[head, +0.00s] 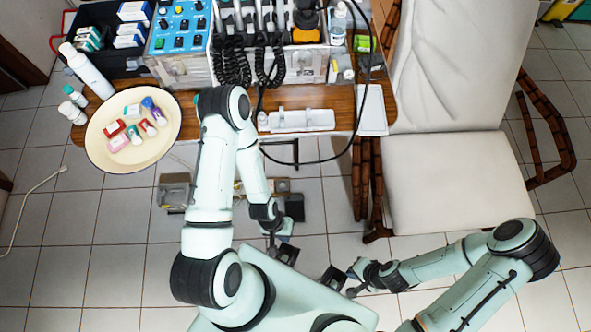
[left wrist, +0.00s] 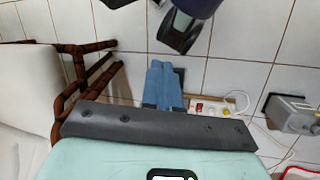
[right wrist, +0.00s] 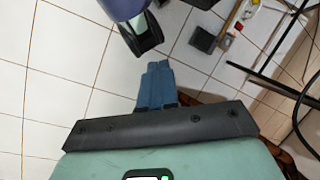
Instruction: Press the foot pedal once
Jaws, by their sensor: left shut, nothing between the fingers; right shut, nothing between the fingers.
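The foot pedal (head: 294,207) looks like a small dark block on the tiled floor, in front of the cart in the head view. It also shows in the right wrist view (right wrist: 203,40), up and to the right of the right fingers. In the left wrist view a dark patch behind the blue fingertips appears to be the pedal, mostly hidden. My left gripper (left wrist: 161,64) is shut and empty, with its fingertips over or near that patch; the height gap cannot be told. My right gripper (right wrist: 157,64) is shut and empty over bare floor, apart from the pedal.
A grey box (head: 173,192) and a power strip (left wrist: 212,106) with cables lie on the floor beside the pedal. The wooden cart (head: 340,120) with dental tools stands behind, a round tray (head: 100,150) at its left. A cream chair (head: 450,180) stands right. Floor in front is clear.

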